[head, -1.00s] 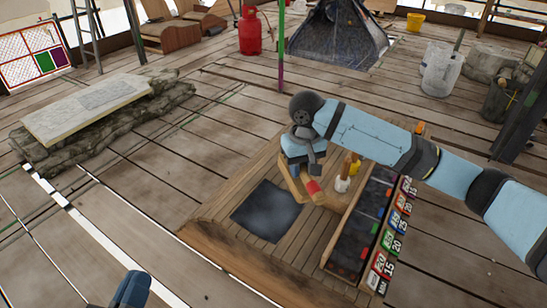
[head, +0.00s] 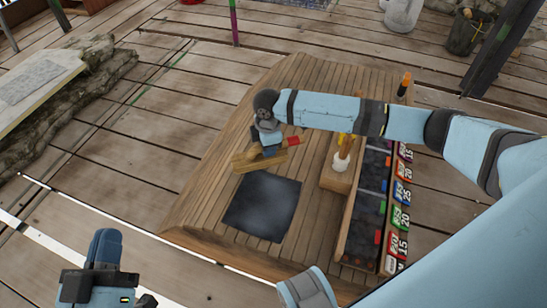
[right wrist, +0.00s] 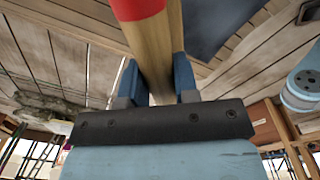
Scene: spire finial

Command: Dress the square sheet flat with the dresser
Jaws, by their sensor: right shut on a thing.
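The square sheet (head: 262,206) is a dark blue-grey piece lying on the plank bench top. The dresser (head: 262,160) is a pale wooden tool with a red end, just behind the sheet's far edge. My right gripper (head: 266,146) is shut on the dresser; the arm reaches across from the right. In the right wrist view the dresser's wooden shaft (right wrist: 160,62) and red part sit between the blue fingers, and a dark corner of the sheet (right wrist: 215,22) shows beyond. My left gripper (head: 105,250) is low at the left, away from the bench; its finger gap cannot be made out.
A wooden holder (head: 338,180) with a white-and-yellow tool stands right of the sheet. Beside it is a long dark compartmented tray (head: 366,215) with numbered coloured labels. A stone-edged slab (head: 35,82) lies at the far left. The bench top left of the sheet is clear.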

